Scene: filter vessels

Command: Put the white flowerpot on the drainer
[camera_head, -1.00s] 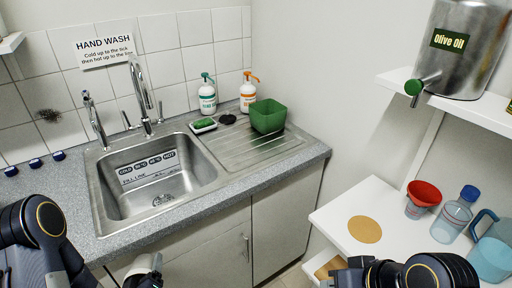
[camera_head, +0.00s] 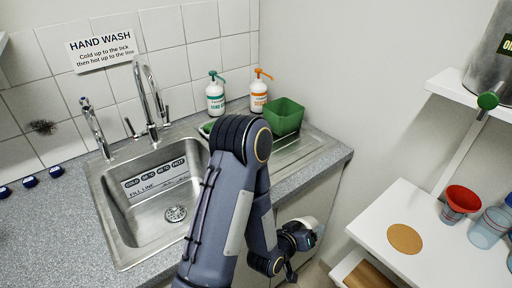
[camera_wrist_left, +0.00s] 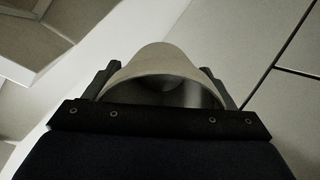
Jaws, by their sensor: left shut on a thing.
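The white flowerpot (camera_wrist_left: 160,65) shows in the left wrist view, its wide rim towards the camera and its inside partly visible. My left gripper (camera_wrist_left: 161,78) is shut on it, a finger on each side. In the head view my left arm reaches across the sink, and the gripper (camera_head: 298,242) is low in front of the cabinet, below the counter's right end. The drainer (camera_head: 312,145) is the ridged steel board right of the sink basin, partly hidden by my arm. My right gripper is out of view.
A green square pot (camera_head: 285,117) stands at the drainer's back. A green-pump bottle (camera_head: 215,97) and an orange-pump bottle (camera_head: 258,95) stand behind. The drainer's front right part is clear. A white table (camera_head: 375,235) with a cork disc (camera_head: 405,239) and a red funnel (camera_head: 461,199) is at right.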

